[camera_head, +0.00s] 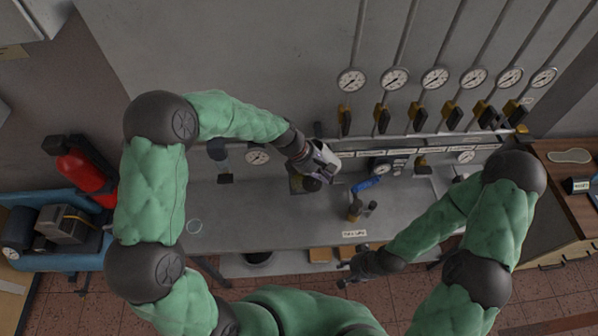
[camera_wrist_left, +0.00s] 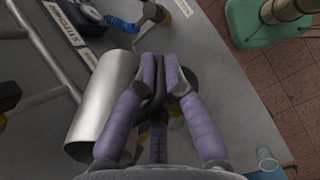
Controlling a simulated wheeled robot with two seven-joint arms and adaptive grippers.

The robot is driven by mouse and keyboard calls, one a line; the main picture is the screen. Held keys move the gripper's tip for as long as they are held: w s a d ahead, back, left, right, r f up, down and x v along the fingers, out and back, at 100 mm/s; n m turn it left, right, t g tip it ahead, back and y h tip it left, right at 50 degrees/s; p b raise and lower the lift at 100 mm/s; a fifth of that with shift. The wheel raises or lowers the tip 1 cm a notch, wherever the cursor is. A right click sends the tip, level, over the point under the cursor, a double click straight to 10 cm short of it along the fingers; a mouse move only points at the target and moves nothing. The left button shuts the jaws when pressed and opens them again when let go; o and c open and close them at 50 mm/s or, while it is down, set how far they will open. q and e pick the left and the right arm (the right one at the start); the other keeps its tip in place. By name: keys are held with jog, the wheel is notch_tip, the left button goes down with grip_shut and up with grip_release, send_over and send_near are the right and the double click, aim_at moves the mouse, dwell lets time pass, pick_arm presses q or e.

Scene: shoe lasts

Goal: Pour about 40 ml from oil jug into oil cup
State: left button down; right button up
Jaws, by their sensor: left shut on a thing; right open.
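My left gripper (camera_head: 322,172) is over the middle of the grey bench. In the left wrist view its purple fingers (camera_wrist_left: 160,62) are shut around a dark handle beside a shiny metal cylinder, which looks like the oil jug (camera_wrist_left: 98,108). The jug's mouth and contents are not visible. A small clear round vessel, likely the oil cup (camera_head: 194,226), stands near the bench's front left, well left of the gripper. It also shows at the lower right of the left wrist view (camera_wrist_left: 267,158). My right gripper (camera_head: 352,275) is open and empty in front of the bench edge.
A blue-handled item (camera_head: 367,184) and a brass fitting (camera_head: 354,212) are right of my left gripper. Several gauges (camera_head: 395,79) and yellow valves line the back. Bench space is clear around the clear vessel.

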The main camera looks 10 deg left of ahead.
pick_arm(q)
jog(key=shift+w+d+f+g+y, duration=0.1)
jog(key=shift+w+d+g+y, duration=0.1)
jog(key=shift+d+y, duration=0.65)
jog(key=shift+w+d+g+y, duration=0.2)
jog(key=shift+d+y, duration=0.1)
jog(key=shift+y, duration=0.95)
jog(key=shift+d+r+g+y, duration=0.35)
jog(key=shift+r+y, duration=0.15)
jog(key=shift+y, duration=0.5)
